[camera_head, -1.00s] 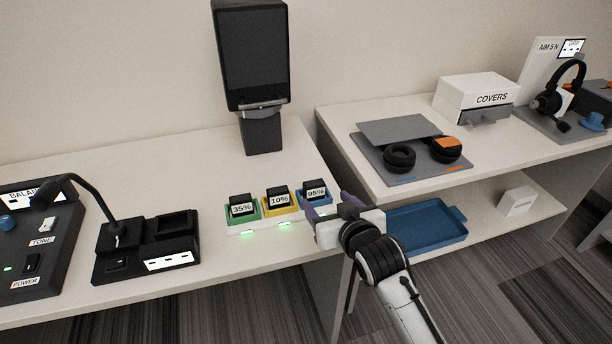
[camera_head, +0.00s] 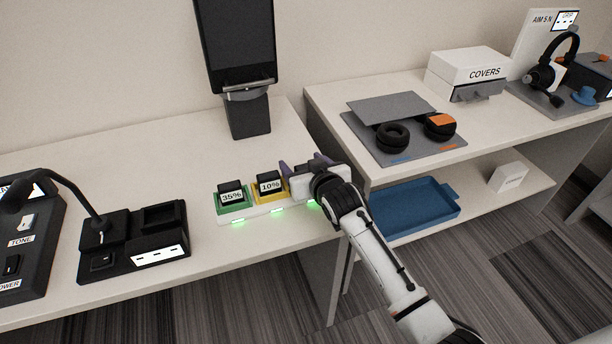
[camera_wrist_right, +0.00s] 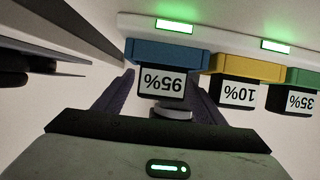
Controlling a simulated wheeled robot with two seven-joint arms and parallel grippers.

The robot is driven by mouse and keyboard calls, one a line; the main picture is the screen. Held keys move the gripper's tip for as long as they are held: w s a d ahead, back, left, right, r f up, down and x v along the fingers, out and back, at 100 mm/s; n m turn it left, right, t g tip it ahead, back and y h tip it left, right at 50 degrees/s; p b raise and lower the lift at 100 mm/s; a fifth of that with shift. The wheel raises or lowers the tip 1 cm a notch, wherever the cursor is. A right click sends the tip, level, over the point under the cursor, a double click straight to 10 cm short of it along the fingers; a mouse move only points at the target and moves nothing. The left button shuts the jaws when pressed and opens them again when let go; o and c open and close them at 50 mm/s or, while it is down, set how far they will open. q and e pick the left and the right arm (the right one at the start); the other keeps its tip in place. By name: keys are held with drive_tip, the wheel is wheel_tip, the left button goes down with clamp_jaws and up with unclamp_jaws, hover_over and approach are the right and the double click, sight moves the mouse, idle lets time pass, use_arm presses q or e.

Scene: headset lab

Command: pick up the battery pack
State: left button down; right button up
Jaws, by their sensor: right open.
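Three black battery packs with percentage labels stand in a white charging strip. The 35% pack (camera_head: 231,193) is in a green slot, the 10% pack (camera_head: 267,183) in a yellow slot. In the right wrist view, upside down, the 95% pack (camera_wrist_right: 163,83) stands in a blue slot (camera_wrist_right: 166,53); my right gripper hides it in the head view. My right gripper (camera_head: 300,164) is open, its purple fingers on either side of the 95% pack in the wrist view. Whether they touch it I cannot tell. My left gripper is out of view.
A black screen stand (camera_head: 236,60) rises behind the strip. A black dock with a lamp-like arm (camera_head: 140,240) is to the left. To the right are a grey mat with ear cushions (camera_head: 376,158), a COVERS box (camera_head: 468,72) and a blue tray (camera_head: 410,208) on the lower shelf.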

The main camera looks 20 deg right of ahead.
drive_tip(key=shift+w+f, duration=0.15)
drive_tip(key=shift+w, duration=0.3)
drive_tip(key=c, duration=1.2)
